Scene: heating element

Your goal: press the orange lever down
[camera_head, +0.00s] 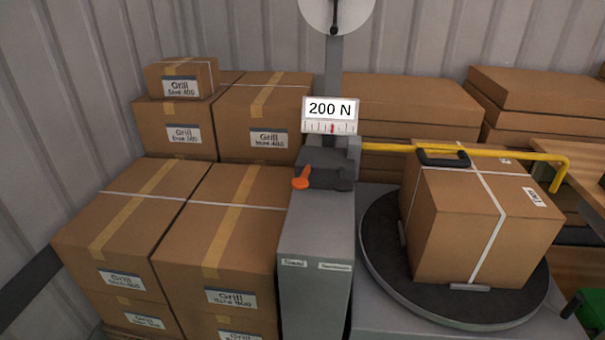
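The orange lever (302,179) is small and sticks out at the front left of a dark grey mechanism (330,165) on top of a grey machine column (316,250). Its tip slants slightly down to the left. A white gauge sign (330,115) reading "200 N" stands just above the mechanism, with a red mark on its scale. Neither of my grippers is in view, and nothing touches the lever.
Stacked cardboard boxes (222,235) stand close on the column's left. A strapped box (480,225) sits on a round dark turntable (380,262) at the right. A yellow bar (400,148) reaches right from the mechanism over that box. The space in front of the lever looks clear.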

